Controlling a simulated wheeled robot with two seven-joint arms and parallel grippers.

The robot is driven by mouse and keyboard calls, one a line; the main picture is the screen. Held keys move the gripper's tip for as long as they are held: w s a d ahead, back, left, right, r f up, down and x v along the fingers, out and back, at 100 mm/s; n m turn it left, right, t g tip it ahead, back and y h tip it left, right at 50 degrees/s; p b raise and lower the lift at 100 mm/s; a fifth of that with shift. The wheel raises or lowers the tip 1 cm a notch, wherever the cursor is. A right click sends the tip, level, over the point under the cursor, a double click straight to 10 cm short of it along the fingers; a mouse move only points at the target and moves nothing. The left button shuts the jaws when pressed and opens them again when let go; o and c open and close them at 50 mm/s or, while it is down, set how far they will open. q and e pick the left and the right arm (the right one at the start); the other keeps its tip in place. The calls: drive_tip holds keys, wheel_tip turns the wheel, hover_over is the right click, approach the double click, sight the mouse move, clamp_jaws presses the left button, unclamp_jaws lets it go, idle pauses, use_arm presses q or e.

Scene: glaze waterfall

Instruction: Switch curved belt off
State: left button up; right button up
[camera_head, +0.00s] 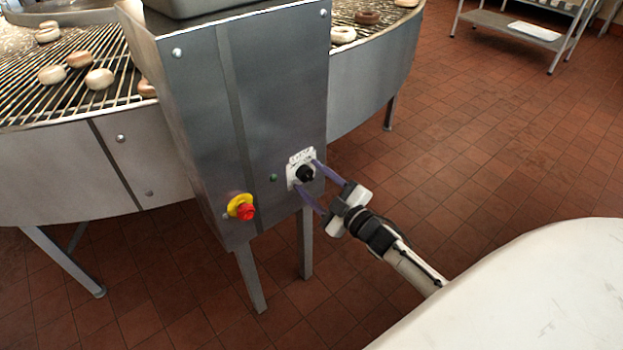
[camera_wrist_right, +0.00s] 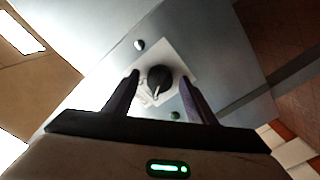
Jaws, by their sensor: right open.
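The black rotary switch (camera_head: 305,173) sits on a white plate (camera_head: 297,158) on the front of a steel control box (camera_head: 275,90) by the curved belt (camera_head: 75,75). My right gripper (camera_head: 315,178) is open, with its two purple fingers on either side of the switch. In the right wrist view the knob (camera_wrist_right: 160,78) shows between the fingertips (camera_wrist_right: 161,82), with a light mark on it. I cannot tell if the fingers touch it. My left gripper is out of view.
A red emergency button on a yellow base (camera_head: 241,207) is lower left on the box, and a small green button (camera_head: 273,178) is beside the switch plate. Several doughnuts (camera_head: 99,79) lie on the belt. A metal rack (camera_head: 510,28) stands back right. The tiled floor on the right is clear.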

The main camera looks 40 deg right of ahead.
use_arm(q)
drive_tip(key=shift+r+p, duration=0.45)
drive_tip(key=shift+p, duration=0.15)
use_arm(e)
drive_tip(key=s, duration=1)
drive_tip(key=shift+d, duration=0.4)
use_arm(q)
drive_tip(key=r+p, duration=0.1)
drive_tip(key=p, duration=0.1)
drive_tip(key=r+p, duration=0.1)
drive_tip(key=p, duration=0.1)
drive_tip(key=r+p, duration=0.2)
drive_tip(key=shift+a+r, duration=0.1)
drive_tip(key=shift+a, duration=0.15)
use_arm(e)
drive_tip(key=s+a+f+m+g, duration=0.2)
drive_tip(key=s+a+m+g, duration=0.1)
drive_tip(key=s+a, duration=0.5)
drive_tip(key=s+a+f+m+g+y, duration=0.1)
drive_tip(key=s+a+f+m+g, duration=0.2)
drive_tip(key=s+a+g, duration=0.3)
drive_tip(key=s+a+m, duration=0.1)
drive_tip(key=s+a, duration=0.2)
drive_tip(key=a, duration=0.3)
drive_tip(key=shift+a+f, duration=0.2)
drive_tip(key=shift+a, duration=0.05)
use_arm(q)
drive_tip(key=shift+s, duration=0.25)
use_arm(e)
drive_tip(key=shift+s, duration=0.1)
